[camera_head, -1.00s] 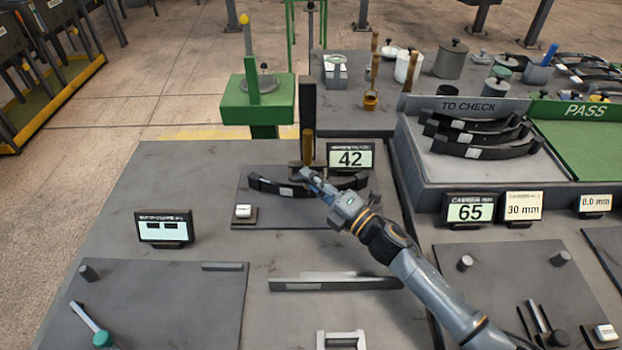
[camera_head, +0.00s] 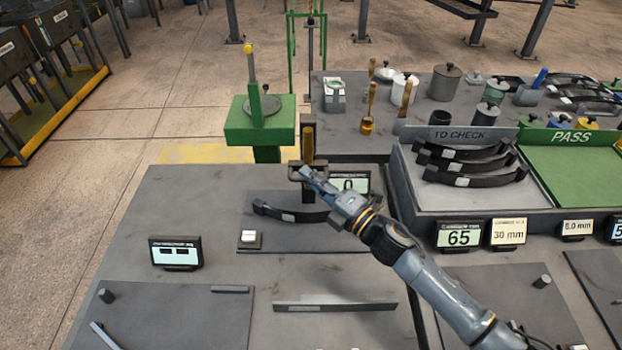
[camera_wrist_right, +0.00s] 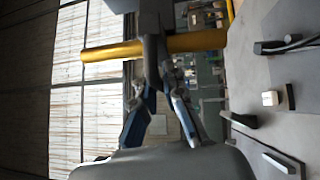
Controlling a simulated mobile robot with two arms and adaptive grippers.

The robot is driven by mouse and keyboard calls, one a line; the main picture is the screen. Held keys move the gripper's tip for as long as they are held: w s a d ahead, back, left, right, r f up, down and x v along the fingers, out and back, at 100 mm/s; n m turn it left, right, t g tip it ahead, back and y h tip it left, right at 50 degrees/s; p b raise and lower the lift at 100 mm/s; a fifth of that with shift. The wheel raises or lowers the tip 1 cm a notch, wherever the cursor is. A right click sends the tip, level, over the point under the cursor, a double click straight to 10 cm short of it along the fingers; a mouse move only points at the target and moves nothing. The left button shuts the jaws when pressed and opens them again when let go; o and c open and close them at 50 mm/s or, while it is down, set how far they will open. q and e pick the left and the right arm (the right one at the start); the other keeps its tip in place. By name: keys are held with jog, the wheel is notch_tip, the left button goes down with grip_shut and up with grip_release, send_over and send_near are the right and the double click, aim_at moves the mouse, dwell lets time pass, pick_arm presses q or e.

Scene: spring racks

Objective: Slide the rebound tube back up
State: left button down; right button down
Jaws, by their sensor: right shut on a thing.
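The rebound tube (camera_head: 307,143) is a yellow-brown upright tube in front of a dark post, with a dark collar (camera_head: 300,172) at its lower end. My right gripper (camera_head: 310,173) is shut at this collar. In the right wrist view the tube (camera_wrist_right: 205,41) crosses the picture sideways, and the closed fingers (camera_wrist_right: 158,78) meet at the dark part across it. A black leaf spring (camera_head: 289,213) lies below, with a clear gap under the collar. A display (camera_head: 349,184) behind the gripper reads 0, partly covered. My left gripper is not in view.
A small white switch (camera_head: 249,237) and a second display (camera_head: 176,252) stand at the left. A rack marked TO CHECK (camera_head: 440,207) with several dark springs and a green PASS tray (camera_head: 570,170) are at the right. A green stand (camera_head: 260,128) is behind.

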jog(key=shift+w+r, duration=0.1)
jog(key=shift+r, duration=0.35)
jog(key=c, duration=1.4)
grip_release()
jog(key=shift+d+f, duration=0.1)
jog(key=shift+f, duration=0.15)
jog(key=shift+s+d+f, duration=0.1)
jog(key=shift+s+d, duration=0.15)
jog(key=shift+s, duration=0.15)
jog(key=v, duration=1.1)
jog(key=shift+s, duration=0.1)
